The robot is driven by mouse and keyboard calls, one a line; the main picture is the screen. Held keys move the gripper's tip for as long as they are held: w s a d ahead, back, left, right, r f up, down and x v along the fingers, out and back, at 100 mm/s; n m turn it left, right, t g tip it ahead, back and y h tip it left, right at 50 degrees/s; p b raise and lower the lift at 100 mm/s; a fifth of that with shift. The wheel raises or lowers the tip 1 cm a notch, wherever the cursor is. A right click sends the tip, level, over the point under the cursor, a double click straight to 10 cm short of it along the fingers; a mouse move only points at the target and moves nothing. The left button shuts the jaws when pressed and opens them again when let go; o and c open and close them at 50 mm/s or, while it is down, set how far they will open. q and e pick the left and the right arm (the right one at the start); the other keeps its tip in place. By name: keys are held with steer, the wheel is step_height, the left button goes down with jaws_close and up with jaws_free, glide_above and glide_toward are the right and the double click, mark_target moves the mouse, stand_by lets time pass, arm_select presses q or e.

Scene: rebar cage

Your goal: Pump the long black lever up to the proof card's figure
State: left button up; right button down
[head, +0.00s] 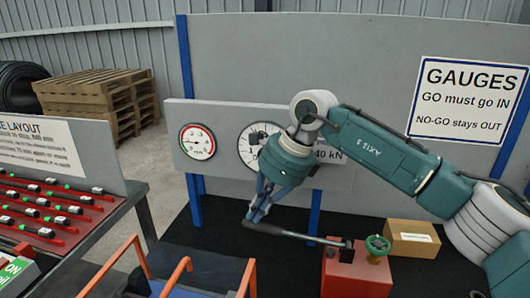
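The long black lever (300,236) runs left from a red pump block (355,275) and lies nearly level, its free end slightly higher. My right gripper (257,214) points down at the lever's free end, with its blue fingers drawn together around it. A large round dial (247,150) on the grey panel is partly covered by my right wrist, so I cannot read its needle. A card (331,154) right of it shows "40 kN", its left part hidden by my arm. My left gripper is out of view.
A smaller gauge (198,142) with a red arc is left on the panel. A green handwheel (377,246) tops the block, beside a cardboard box (413,239). A red tool board (50,212) and orange-handled frame (180,275) stand left.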

steer(key=shift+f, duration=0.35)
steer(key=shift+f+b, duration=0.4)
steer(key=shift+f, duration=0.2)
steer(key=shift+f+b, duration=0.4)
steer(key=shift+f, duration=0.1)
steer(key=shift+r+p, duration=0.35)
steer(key=shift+r, duration=0.15)
steer(key=a+p+v, duration=0.1)
steer(key=p+v, duration=0.4)
steer(key=v, duration=0.4)
steer(key=shift+r, duration=0.65)
steer(key=shift+w+a+f, duration=0.1)
steer(key=shift+w+f, duration=0.05)
steer(key=shift+w, duration=0.05)
steer(key=shift+a+f, duration=0.25)
steer(key=shift+f, duration=0.3)
